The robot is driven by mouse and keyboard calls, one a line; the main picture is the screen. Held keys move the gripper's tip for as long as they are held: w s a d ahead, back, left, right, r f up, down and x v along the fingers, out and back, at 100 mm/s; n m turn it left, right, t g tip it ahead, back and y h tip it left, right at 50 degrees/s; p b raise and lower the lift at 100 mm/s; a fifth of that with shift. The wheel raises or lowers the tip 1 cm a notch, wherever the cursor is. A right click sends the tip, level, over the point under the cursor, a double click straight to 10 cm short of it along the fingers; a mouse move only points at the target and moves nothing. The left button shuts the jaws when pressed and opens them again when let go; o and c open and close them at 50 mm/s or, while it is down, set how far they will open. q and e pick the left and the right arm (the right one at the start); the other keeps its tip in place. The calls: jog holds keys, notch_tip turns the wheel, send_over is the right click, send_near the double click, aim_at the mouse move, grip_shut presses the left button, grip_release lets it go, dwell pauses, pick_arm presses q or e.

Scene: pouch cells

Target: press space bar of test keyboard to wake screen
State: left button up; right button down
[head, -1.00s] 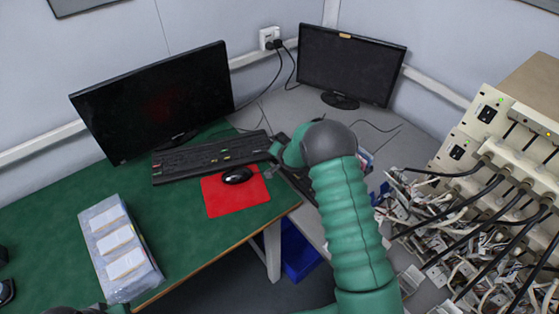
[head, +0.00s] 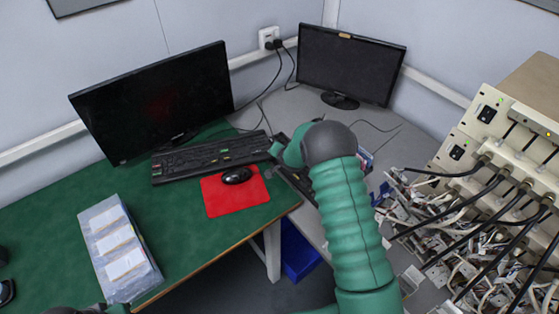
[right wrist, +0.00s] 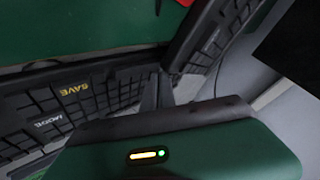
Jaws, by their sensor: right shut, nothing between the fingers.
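A black keyboard (head: 215,157) with a few coloured keys lies on the green desk before the left monitor (head: 155,105). A second dark keyboard (head: 298,182) lies on the grey bench, mostly hidden behind my right arm. I cannot tell which is the test keyboard. Both keyboards show in the right wrist view, one with SAVE and MODE keys (right wrist: 75,95), the other at upper right (right wrist: 215,40). My right gripper (right wrist: 158,92) is shut and empty, close to where the keyboards meet; contact cannot be told. A small part of my left gripper (head: 112,308) shows at the bottom edge.
The right monitor (head: 350,62) is dark; the left one is dark with a faint reddish patch. A black mouse (head: 237,176) sits on a red mat (head: 225,200). A tray with white pouches (head: 118,245) lies at left. Wired test equipment (head: 490,190) crowds the right.

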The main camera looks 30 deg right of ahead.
jog(key=shift+f, duration=0.3)
jog(key=shift+f+b, duration=0.45)
jog(key=shift+b, duration=0.15)
dwell(0.6)
jog(key=shift+r, duration=0.1)
jog(key=shift+r+p, duration=0.55)
jog(key=shift+r, duration=0.25)
jog(key=shift+s+r+p, duration=0.1)
jog(key=shift+r+p, duration=1.5)
jog(key=shift+r, duration=0.85)
